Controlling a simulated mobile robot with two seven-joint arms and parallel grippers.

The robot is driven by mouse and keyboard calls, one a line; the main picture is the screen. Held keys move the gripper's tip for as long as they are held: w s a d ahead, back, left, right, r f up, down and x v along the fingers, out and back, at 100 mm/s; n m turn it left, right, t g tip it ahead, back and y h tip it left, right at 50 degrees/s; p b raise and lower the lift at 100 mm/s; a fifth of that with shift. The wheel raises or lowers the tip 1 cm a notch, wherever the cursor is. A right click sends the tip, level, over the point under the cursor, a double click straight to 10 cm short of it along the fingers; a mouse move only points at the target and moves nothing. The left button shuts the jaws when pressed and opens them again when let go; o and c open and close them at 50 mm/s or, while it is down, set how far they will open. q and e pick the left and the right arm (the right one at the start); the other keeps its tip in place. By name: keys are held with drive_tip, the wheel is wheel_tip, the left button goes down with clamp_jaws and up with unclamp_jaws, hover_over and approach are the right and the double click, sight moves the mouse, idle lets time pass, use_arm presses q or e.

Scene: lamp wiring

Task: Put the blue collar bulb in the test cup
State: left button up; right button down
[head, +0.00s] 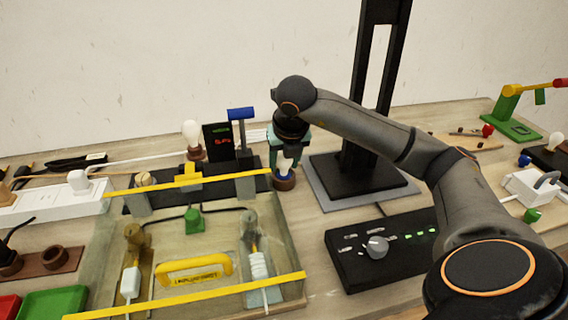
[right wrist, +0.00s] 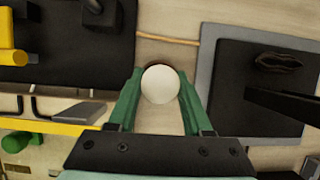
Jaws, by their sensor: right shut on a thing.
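My right gripper (head: 289,152) points down and is shut on the blue collar bulb (head: 287,164), whose white glass shows between the fingers. The bulb is upright, and its blue collar is low, at the mouth of a small brown cup (head: 284,184), which looks like the test cup. I cannot tell whether the bulb rests on the cup's bottom. In the right wrist view the round white bulb (right wrist: 160,85) sits between the green fingers (right wrist: 159,102) and hides most of what lies below. My left gripper is not in view.
A clear-walled box with yellow edges (head: 203,288) stands left of the cup. A black post on a grey plate (head: 360,200) stands close on the right. A black control box (head: 385,250) is in front. Another white bulb (head: 191,131) stands at the back left.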

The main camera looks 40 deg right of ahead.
drive_tip(key=shift+f, duration=0.25)
drive_tip(key=shift+f, duration=0.15)
drive_tip(key=shift+c, duration=1.6)
unclamp_jaws()
drive_tip(key=shift+s+a+r, duration=0.1)
drive_tip(key=shift+r, duration=0.6)
drive_tip(key=p+v, duration=0.1)
drive_tip(key=v, duration=1)
drive_tip(key=shift+s, duration=0.15)
